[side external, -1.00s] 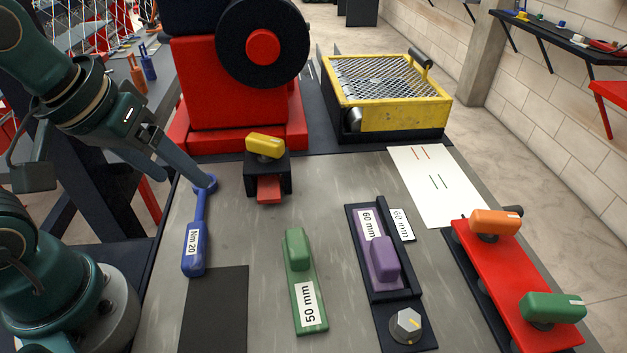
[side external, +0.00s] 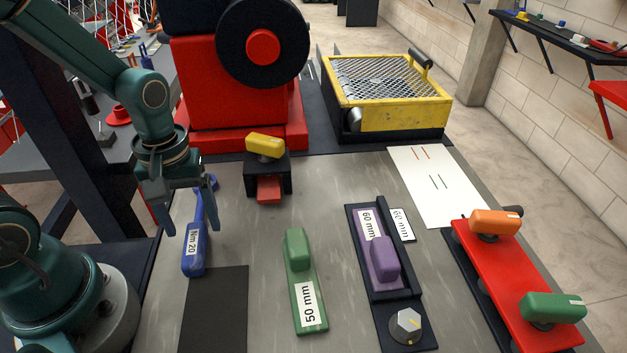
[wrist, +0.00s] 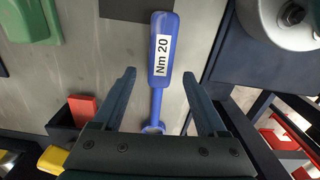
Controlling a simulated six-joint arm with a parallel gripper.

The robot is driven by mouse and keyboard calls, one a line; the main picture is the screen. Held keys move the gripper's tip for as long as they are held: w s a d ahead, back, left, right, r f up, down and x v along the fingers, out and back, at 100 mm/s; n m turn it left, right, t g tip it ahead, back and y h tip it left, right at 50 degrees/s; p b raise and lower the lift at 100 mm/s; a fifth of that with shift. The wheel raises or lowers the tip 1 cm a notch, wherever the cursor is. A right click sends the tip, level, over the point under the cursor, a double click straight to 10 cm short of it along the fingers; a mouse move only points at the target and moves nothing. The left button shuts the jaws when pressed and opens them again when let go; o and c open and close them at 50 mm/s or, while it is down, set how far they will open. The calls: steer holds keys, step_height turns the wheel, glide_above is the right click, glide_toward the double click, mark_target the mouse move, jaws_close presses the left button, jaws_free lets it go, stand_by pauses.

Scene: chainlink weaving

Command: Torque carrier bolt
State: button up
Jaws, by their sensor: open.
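The blue wrench labelled "Nm 20" (side external: 194,247) lies on the grey bench, its ring end toward the back. It also shows in the wrist view (wrist: 160,55), its handle beyond the fingertips and its shaft between the fingers. My gripper (side external: 191,231) is open and empty above the wrench, pointing down; it also shows in the wrist view (wrist: 159,75). In the side view the fingers partly hide the wrench's shaft. A black block (side external: 267,177) with a yellow handle (side external: 265,145) and a red tongue (side external: 269,189) stands behind and to the right. I cannot pick out the carrier bolt.
A green 50 mm piece (side external: 305,290) and a purple 60 mm piece (side external: 379,245) in a dark holder lie to the right. A red plate (side external: 510,275) with orange and green handles is at far right. A dark mat (side external: 215,310) lies in front of the wrench.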

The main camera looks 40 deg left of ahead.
steer(key=shift+f, duration=0.85)
jaws_close()
steer(key=shift+r, duration=0.2)
